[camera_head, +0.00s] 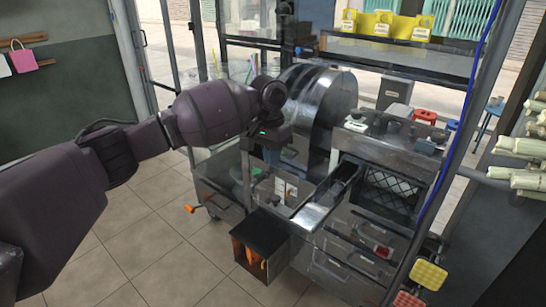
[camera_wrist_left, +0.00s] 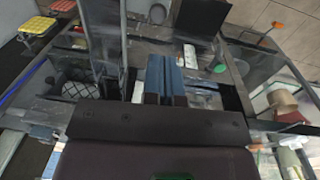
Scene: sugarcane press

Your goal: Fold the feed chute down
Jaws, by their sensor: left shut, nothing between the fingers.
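The sugarcane press has a large round metal housing (camera_head: 335,105) on a steel cart. A shiny slanted metal trough (camera_head: 322,205), which looks like the feed chute, sits in front of the housing; I cannot tell its fold state for sure. A long metal and clear piece at the left of the left wrist view (camera_wrist_left: 105,45) may be the same part. My left gripper (camera_head: 271,157) points down over the cart, left of the trough and in front of the housing. Its blue-grey fingers (camera_wrist_left: 166,78) are shut and empty. Contact with the cart cannot be made out. My right gripper is not in view.
An orange-tipped handle (camera_head: 190,208) sticks out at left. Cane stalks (camera_head: 525,150) lie at right. The tiled floor (camera_head: 140,240) at left is free.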

